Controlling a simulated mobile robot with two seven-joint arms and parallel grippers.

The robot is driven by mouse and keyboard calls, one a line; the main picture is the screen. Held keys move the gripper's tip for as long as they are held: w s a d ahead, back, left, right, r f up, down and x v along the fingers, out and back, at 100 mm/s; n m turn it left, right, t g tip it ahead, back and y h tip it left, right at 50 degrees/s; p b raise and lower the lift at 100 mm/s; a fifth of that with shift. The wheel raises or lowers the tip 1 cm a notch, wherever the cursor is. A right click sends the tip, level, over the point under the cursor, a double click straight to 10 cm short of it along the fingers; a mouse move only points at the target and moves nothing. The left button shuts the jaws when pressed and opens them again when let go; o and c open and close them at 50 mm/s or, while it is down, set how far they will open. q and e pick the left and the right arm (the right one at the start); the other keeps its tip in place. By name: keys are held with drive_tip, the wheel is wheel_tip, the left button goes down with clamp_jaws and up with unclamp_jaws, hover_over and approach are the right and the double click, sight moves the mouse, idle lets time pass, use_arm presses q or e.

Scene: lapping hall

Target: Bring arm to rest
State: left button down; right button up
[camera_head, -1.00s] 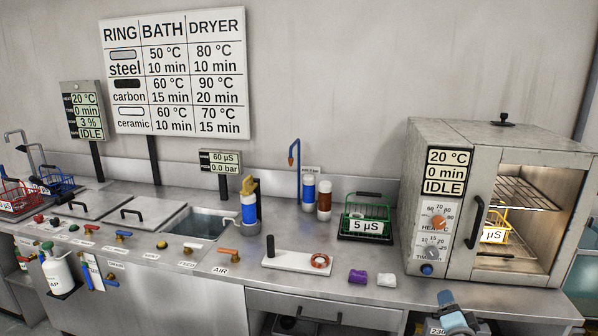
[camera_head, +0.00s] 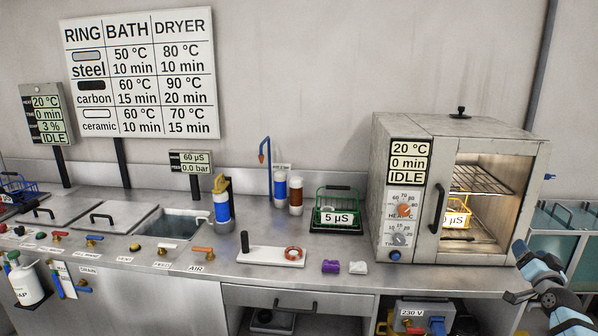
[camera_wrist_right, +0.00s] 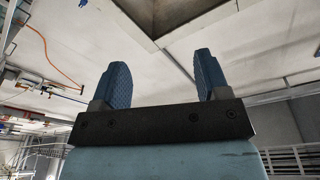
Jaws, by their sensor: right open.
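My right gripper (camera_head: 515,272) is at the lower right of the head view, in front of the bench's right end and beside the dryer oven (camera_head: 404,250). In the right wrist view its two blue fingers (camera_wrist_right: 160,82) stand apart with nothing between them. My left gripper is not in the head view.
The oven holds a yellow basket (camera_head: 457,217) on a rack. A green basket (camera_head: 338,222), two bottles and a white plate (camera_head: 270,256) stand on the bench (camera_head: 200,280). A teal bin (camera_head: 560,250) is right of the oven. Free space lies before the bench's right end.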

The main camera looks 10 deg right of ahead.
drive_tip(key=s+d+r+n, duration=0.1)
drive_tip(key=d+r, duration=0.4)
drive_tip(key=s+a+f+n+g+y, duration=0.3)
drive_tip(key=s+a+f+n, duration=0.35)
drive_tip(key=a+f, duration=0.6)
drive_tip(key=s+a+f+n+g+y, duration=0.2)
drive_tip(key=s+a+f+n+y, duration=0.4)
drive_tip(key=a+f, duration=0.65)
drive_tip(key=s+a+f+n+g, duration=0.2)
drive_tip(key=s+a+f, duration=0.3)
drive_tip(key=s+a, duration=0.45)
drive_tip(key=s+a+f+n+g, duration=0.15)
drive_tip(key=s+a+f, duration=0.35)
drive_tip(key=s, duration=0.8)
drive_tip(key=w+a+r+m, duration=0.15)
drive_tip(key=a+m, duration=0.35)
drive_tip(key=a, duration=0.9)
wheel_tip(320, 180, up, 10)
drive_tip(key=p, duration=1)
drive_tip(key=shift+s+d+t, duration=0.2)
drive_tip(key=shift+d+t, duration=0.15)
drive_tip(key=shift+f, duration=0.1)
